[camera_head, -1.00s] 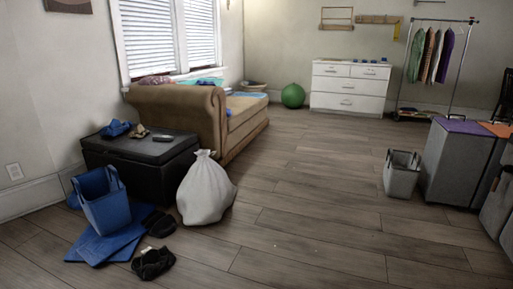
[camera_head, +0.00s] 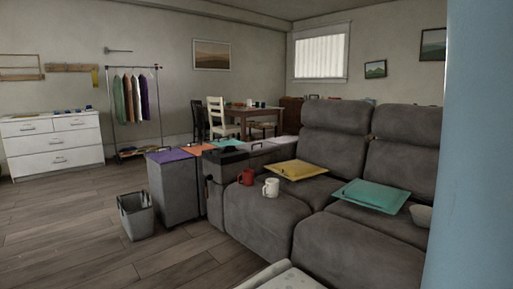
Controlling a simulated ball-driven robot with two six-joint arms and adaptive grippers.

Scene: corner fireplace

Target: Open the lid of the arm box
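A dark grey box-like arm (camera_head: 214,190) stands at the left end of the grey sofa, in the middle of the view. Its dark top (camera_head: 226,157) looks closed, with a small dark handle or latch on it. I take this for the arm box, though I cannot tell for sure at this distance. Neither of my grippers is in view.
The grey sofa (camera_head: 265,213) holds a red mug (camera_head: 246,177), a white mug (camera_head: 271,187), and yellow (camera_head: 297,170) and teal (camera_head: 371,195) flat items. Grey boxes (camera_head: 174,192) and a bin (camera_head: 135,217) stand left of it. Floor at left is clear. A pale blue upright surface blocks the right edge.

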